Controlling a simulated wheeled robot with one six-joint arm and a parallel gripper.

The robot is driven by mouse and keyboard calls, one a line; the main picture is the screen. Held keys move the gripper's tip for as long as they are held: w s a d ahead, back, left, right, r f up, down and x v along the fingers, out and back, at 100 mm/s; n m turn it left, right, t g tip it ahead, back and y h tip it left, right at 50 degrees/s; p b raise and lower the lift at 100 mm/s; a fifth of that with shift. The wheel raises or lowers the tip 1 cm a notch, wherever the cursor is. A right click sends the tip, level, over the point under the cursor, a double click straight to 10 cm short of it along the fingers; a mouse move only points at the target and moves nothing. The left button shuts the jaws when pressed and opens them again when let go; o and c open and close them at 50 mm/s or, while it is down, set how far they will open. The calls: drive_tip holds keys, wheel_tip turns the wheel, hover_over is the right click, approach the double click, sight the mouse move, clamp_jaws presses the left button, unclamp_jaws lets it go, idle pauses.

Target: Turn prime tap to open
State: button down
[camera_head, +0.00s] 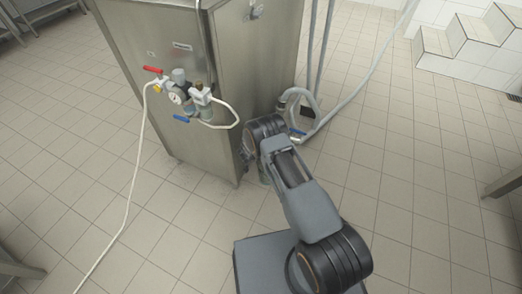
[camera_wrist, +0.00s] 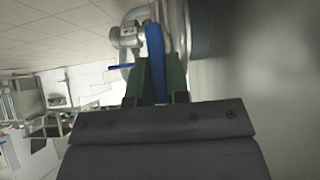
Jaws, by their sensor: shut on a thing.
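My gripper (camera_wrist: 156,76) shows in the wrist view with its green fingers on either side of a blue tap lever (camera_wrist: 155,42). It is shut on this lever, which stands upright in that picture against a metal tap body (camera_wrist: 128,36). A second, smaller blue piece (camera_wrist: 121,66) shows to the left. A blue lever (camera_head: 296,131) shows there beside the grey hose, at the lower right side of the steel machine (camera_head: 160,120). No label marks the prime tap in either view.
The machine's front carries a gauge (camera_head: 175,97), a red lever (camera_head: 153,69) and another blue lever (camera_head: 182,118). A grey hose (camera_head: 318,128) curves beside my arm. A white hose (camera_head: 128,195) runs over the tiled floor. White steps (camera_head: 465,45) stand at the back right.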

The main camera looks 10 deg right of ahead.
drive_tip(key=shift+w+r, duration=0.1)
drive_tip(key=shift+w, duration=0.05)
drive_tip(key=c, duration=1.1)
unclamp_jaws()
drive_tip(key=p+v, duration=0.5)
drive_tip(key=v, duration=0.8)
drive_tip(key=shift+s+a+r, duration=0.2)
drive_tip(key=shift+s, duration=0.1)
